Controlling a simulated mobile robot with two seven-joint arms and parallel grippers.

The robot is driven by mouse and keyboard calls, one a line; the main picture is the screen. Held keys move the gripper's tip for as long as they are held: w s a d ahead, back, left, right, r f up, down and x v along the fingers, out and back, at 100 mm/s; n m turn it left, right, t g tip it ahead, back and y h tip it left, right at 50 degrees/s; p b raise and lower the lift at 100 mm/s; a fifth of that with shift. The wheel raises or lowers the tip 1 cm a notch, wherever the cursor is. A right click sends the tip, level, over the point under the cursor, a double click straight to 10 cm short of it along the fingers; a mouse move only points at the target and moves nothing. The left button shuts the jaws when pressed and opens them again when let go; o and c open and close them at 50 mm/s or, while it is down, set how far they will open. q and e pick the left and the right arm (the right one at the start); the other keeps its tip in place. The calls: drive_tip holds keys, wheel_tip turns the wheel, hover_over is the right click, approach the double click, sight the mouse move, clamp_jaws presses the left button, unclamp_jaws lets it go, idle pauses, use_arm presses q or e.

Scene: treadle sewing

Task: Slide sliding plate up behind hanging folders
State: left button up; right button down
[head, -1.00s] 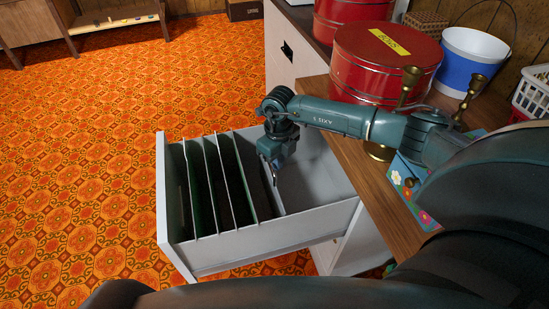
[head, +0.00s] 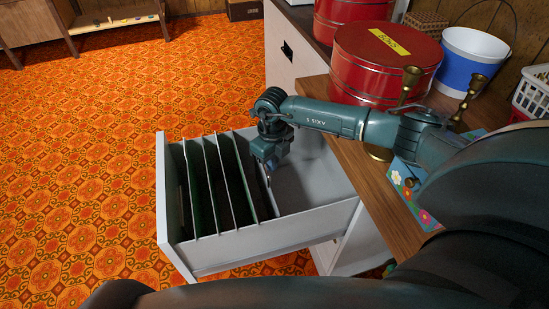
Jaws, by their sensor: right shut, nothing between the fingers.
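The hanging folders (head: 222,190) stand in a row in the left part of the open grey drawer (head: 275,238). The sliding plate (head: 271,203) stands across the drawer just right of the last folder, with a narrow dark gap between them; much of it is hidden by my gripper. My right gripper (head: 268,182) is shut and empty, pointing down into the drawer at the plate's right side. It looks close against the plate, but I cannot tell for sure that they touch. My left gripper is not in view.
The drawer's right part is empty. A wooden desk top (head: 375,185) lies to the right, under my right arm, with red tins (head: 385,65), brass candlesticks (head: 470,95), a blue and white bucket (head: 470,62) and a white basket (head: 533,92). Orange patterned carpet (head: 90,150) is clear at left.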

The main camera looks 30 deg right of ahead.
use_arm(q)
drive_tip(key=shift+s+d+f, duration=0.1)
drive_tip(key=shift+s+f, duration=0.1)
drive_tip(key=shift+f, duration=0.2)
use_arm(e)
drive_tip(key=shift+w+a, duration=0.15)
drive_tip(key=shift+a, duration=0.65)
drive_tip(key=shift+w+a, duration=0.1)
drive_tip(key=shift+a, duration=0.05)
